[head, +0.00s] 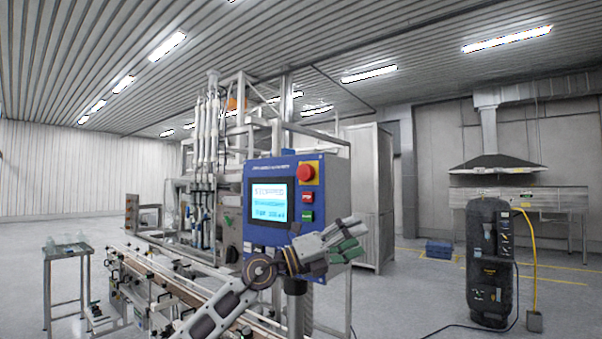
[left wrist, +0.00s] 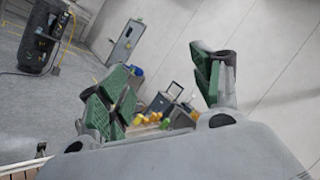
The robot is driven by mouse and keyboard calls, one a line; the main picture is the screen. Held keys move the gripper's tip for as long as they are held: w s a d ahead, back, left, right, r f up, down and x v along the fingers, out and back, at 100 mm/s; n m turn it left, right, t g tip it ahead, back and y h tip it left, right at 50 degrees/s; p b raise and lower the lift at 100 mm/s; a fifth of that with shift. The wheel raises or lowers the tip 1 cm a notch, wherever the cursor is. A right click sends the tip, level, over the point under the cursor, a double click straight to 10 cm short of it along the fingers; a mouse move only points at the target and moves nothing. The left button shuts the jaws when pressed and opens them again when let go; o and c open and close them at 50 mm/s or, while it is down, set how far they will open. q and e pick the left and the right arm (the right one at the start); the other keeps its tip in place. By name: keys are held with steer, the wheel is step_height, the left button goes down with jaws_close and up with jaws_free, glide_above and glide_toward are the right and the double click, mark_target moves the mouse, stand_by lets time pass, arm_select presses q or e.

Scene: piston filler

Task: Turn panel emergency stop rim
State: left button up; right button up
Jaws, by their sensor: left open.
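The blue control panel (head: 284,202) stands upright on a post, with a lit screen (head: 269,203) on its face. The emergency stop (head: 306,173) is a red round button on a yellow square at the panel's upper right. A red button (head: 307,197) and a green button (head: 306,216) sit below it. My left gripper (head: 356,238) is open and empty, in front of and to the lower right of the panel, apart from the emergency stop. In the left wrist view its green-padded fingers (left wrist: 165,88) are spread with nothing between them. The panel does not show in that view.
The piston filler (head: 205,160) and its conveyor (head: 150,280) stand behind and left of the panel. A small table (head: 68,252) with clear containers is at far left. A black tank (head: 490,262) with a yellow hose stands at right. Open floor lies between panel and tank.

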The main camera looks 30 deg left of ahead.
arm_select(q)
step_height(320, 180, up, 5)
steer(key=s+a+m+y, duration=0.2)
steer(key=s+y, duration=0.1)
steer(key=n+t+y+p, duration=0.2)
steer(key=t+y, duration=0.1)
steer(key=y, duration=0.7)
glide_toward(302, 171)
steer(key=shift+y, duration=0.4)
steer(key=w, duration=0.1)
steer(key=w+p, duration=0.1)
steer(key=w, duration=0.2)
steer(key=shift+w+d+r, duration=0.2)
steer(key=shift+w+d, duration=0.2)
steer(key=w+p, duration=0.1)
steer(key=w, duration=0.2)
steer(key=shift+d, duration=0.15)
steer(key=shift+w+f+p, duration=0.1)
steer(key=shift+w+p, duration=0.25)
steer(key=shift+w, duration=0.35)
steer(key=c, duration=0.9)
steer(key=shift+c, duration=0.7)
arm_select(e)
steer(key=s+a+r, duration=0.1)
steer(key=a+r, duration=0.2)
steer(key=r, duration=0.1)
steer(key=shift+s+a+r, duration=0.15)
steer(key=shift+a+r, duration=0.15)
steer(key=shift+a, duration=0.1)
